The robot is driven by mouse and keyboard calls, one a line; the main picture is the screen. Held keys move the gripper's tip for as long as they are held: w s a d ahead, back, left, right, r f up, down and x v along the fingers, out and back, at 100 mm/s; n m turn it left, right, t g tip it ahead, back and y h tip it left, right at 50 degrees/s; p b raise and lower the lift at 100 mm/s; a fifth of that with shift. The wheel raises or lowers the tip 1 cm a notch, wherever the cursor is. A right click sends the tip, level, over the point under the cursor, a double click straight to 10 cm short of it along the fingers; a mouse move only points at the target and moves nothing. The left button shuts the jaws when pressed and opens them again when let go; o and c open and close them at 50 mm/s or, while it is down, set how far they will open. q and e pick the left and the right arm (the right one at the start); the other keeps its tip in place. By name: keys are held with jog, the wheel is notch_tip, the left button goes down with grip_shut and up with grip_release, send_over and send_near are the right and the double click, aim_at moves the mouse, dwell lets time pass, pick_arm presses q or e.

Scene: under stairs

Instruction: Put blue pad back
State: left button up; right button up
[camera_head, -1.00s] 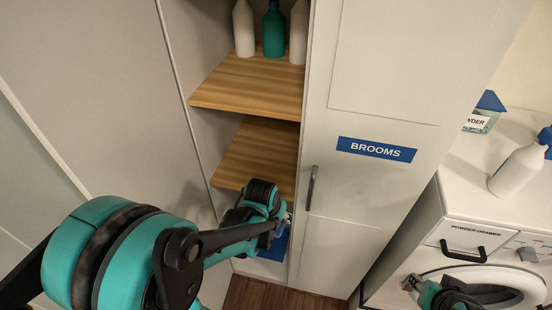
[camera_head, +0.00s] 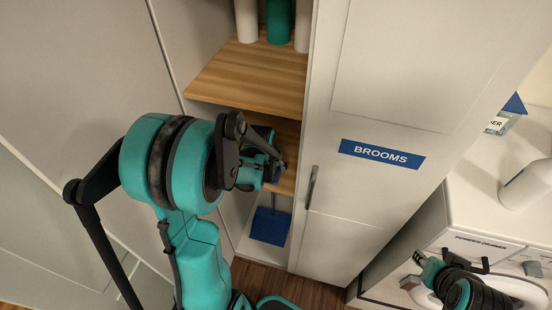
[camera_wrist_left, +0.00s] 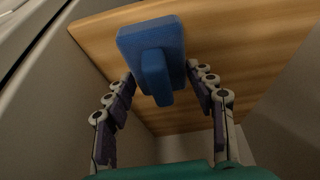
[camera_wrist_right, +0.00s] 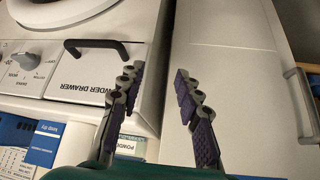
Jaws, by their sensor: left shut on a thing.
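The blue pad (camera_wrist_left: 150,42), a flat block with a raised grip, shows in the left wrist view between the fingers of my left gripper (camera_wrist_left: 160,80). That gripper is shut on it. A wooden shelf (camera_wrist_left: 215,35) fills the background there. In the head view my left gripper (camera_head: 272,168) is inside the open cabinet at the lower wooden shelf (camera_head: 288,135); the arm hides much of this, and only a dark blue bit shows there. My right gripper (camera_wrist_right: 155,80) is open and empty, in front of the washing machine (camera_wrist_right: 85,55); it also shows in the head view (camera_head: 422,268).
A blue flat piece with a thin upright handle (camera_head: 270,227) stands on the cabinet floor. Bottles (camera_head: 279,22) stand on the upper shelf (camera_head: 245,78). The BROOMS door (camera_head: 380,155) bounds the opening on the right. A white bottle (camera_head: 528,185) stands on the washer.

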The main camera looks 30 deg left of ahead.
pick_arm(q)
jog(key=shift+w+a, duration=0.1)
jog(key=shift+w, duration=0.3)
jog(key=w, duration=0.3)
jog(key=shift+a, duration=0.35)
jog(key=shift+b+x, duration=0.5)
jog(key=shift+x, duration=0.35)
jog(key=shift+r, duration=0.1)
jog(key=o, duration=0.7)
jog(key=shift+f, duration=0.25)
jog(key=o, duration=0.4)
jog(key=shift+r, duration=0.1)
